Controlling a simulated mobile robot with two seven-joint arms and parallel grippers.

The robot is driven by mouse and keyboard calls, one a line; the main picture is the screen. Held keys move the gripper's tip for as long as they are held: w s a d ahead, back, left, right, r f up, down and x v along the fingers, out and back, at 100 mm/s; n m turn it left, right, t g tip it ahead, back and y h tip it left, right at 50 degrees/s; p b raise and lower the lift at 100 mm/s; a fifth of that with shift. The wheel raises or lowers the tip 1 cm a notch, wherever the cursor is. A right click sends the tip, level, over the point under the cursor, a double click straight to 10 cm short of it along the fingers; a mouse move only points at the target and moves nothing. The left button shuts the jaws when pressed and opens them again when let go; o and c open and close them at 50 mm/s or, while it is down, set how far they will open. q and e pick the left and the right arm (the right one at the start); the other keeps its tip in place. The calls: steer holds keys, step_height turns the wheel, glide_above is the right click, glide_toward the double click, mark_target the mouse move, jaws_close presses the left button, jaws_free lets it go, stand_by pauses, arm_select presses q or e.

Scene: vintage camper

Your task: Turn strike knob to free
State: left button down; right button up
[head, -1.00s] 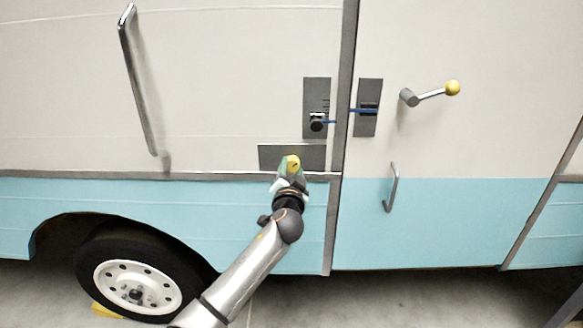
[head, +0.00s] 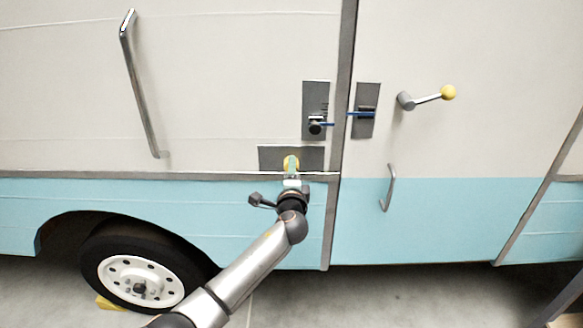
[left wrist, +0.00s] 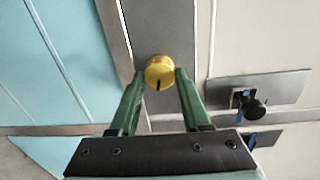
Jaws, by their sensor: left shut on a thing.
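The strike knob is a round yellow knob (left wrist: 160,72) with a dark slot mark, on a grey plate (head: 266,158) low on the camper wall. In the head view the yellow knob (head: 291,163) is partly hidden by my gripper. My left gripper (head: 291,172) is at the knob, coming from below. In the left wrist view its green fingers (left wrist: 159,80) stand on both sides of the knob, closed on it. The dark mark on the knob points toward the gripper side. My right gripper is in neither view.
A latch plate with a black knob (head: 316,128) and blue strip is above right. A second plate (head: 364,124) is beyond the door seam. A crank with yellow ball (head: 448,92) and a small handle (head: 388,188) are right. A long handle (head: 140,90) is left.

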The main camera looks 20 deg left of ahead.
arm_select(q)
steer(key=m+p, duration=0.3)
steer(key=m, duration=0.5)
steer(key=shift+m+y, duration=0.3)
steer(key=shift+y, duration=0.1)
steer(key=shift+f, duration=0.1)
steer(key=shift+c, duration=1.8)
jaws_free()
steer(key=p+v, duration=0.1)
steer(key=v, duration=1.1)
steer(key=shift+s, duration=0.3)
